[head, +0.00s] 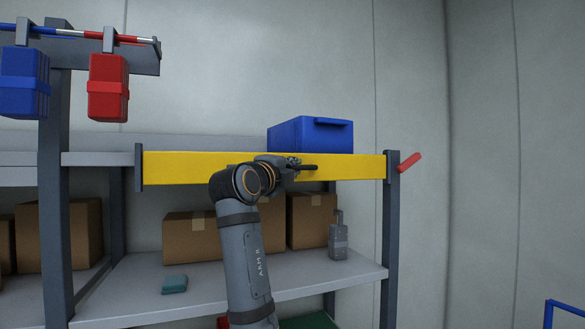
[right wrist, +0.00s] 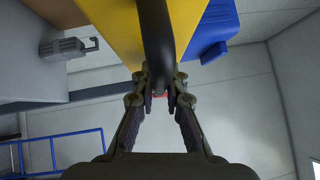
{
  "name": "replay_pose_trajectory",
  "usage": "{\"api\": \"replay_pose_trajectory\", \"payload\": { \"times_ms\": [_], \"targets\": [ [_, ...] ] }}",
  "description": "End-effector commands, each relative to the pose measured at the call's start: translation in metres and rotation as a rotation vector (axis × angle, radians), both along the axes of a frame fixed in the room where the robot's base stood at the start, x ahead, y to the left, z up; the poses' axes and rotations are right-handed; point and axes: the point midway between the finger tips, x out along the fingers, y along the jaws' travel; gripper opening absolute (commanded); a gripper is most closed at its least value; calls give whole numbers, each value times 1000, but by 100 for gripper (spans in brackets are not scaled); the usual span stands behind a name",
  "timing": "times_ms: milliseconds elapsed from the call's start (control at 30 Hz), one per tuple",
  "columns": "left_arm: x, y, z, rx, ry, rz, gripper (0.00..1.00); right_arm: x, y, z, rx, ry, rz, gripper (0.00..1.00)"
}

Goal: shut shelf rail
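The yellow shelf rail (head: 205,166) spans the front of the upper shelf, from a dark end plate (head: 139,167) to the right post (head: 390,230). It looks level. A black handle (head: 306,167) sticks out from its front, right of the middle. My right gripper (head: 291,164) is at this handle. In the right wrist view, its fingers (right wrist: 161,98) close in on both sides of the black handle (right wrist: 157,45), with the yellow rail (right wrist: 115,30) behind. A red lever (head: 409,162) angles up and outward by the rail's right end. My left gripper is not in view.
A blue bin (head: 310,134) stands on the upper shelf behind the rail. Cardboard boxes (head: 190,238), a grey canister (head: 338,240) and a teal item (head: 174,284) are on the lower shelf. Blue and red boxes (head: 108,87) hang at upper left. Right of the post is open.

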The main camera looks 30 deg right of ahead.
Motion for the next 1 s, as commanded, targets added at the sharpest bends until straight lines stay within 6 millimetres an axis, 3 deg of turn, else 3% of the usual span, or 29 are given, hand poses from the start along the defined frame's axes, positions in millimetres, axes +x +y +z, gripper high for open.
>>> {"api": "replay_pose_trajectory", "payload": {
  "times_ms": [400, 533, 767, 967, 1000],
  "targets": [
    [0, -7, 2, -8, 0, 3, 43, -1, 0, 4, 0, -3, -1, 0],
    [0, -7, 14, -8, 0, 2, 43, -2, 0, 22, -2, -5, -1, 0],
    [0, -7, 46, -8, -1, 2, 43, -1, 0, 71, -2, -5, -1, 0],
    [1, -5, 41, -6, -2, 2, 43, -1, 0, 67, -2, -5, -1, 0],
    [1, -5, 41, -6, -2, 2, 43, -1, 0, 67, -2, -4, -1, 17]
  ]
}}
